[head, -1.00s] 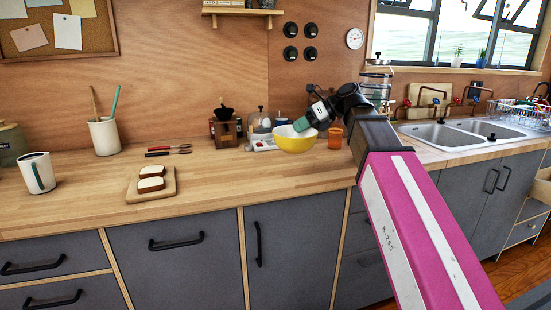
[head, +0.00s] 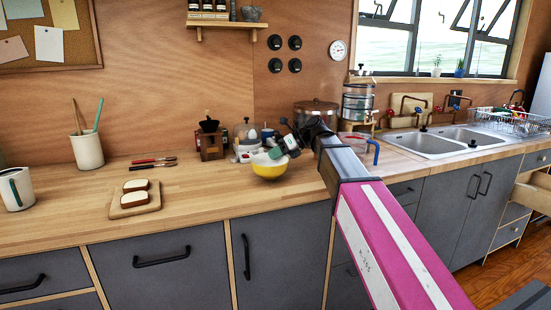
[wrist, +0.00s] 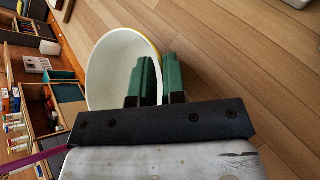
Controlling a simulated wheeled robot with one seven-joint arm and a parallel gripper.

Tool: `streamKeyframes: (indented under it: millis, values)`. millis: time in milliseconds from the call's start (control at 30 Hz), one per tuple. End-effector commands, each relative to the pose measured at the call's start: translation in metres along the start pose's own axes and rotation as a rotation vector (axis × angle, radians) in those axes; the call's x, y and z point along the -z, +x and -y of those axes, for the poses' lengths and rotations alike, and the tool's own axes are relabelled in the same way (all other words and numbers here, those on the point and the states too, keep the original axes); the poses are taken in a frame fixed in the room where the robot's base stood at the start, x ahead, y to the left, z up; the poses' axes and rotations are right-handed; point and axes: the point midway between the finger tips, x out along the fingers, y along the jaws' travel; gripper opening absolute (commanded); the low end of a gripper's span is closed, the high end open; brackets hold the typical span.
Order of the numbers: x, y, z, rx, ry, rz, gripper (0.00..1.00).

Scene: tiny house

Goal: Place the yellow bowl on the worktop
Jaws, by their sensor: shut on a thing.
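The yellow bowl (head: 270,168), white inside, is upright or nearly so over the wooden worktop (head: 215,190), right of the coffee grinder. I cannot tell whether its base touches the wood. The bowl's underside is hidden there.
A bread board (head: 150,204) with bread slices lies to the left, near red-handled utensils (head: 153,162). A coffee grinder (head: 210,141) and glass jar (head: 246,135) stand behind the bowl. The sink (head: 440,143) is to the right. The worktop left of the bowl is clear.

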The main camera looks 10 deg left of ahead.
Motion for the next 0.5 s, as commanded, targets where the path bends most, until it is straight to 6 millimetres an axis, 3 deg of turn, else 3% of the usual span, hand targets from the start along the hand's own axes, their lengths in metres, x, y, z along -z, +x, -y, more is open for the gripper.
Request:
streamKeyframes:
  millis: [100, 467, 500]
  values:
    - [0.0085, 0.006, 0.0043, 0.0, 0.0, 0.002, 0.0]
    - [0.0106, 0.0077, 0.0059, 0.0, 0.0, 0.002, 0.0]
    - [0.0107, 0.0077, 0.006, 0.001, -0.001, 0.001, 0.21]
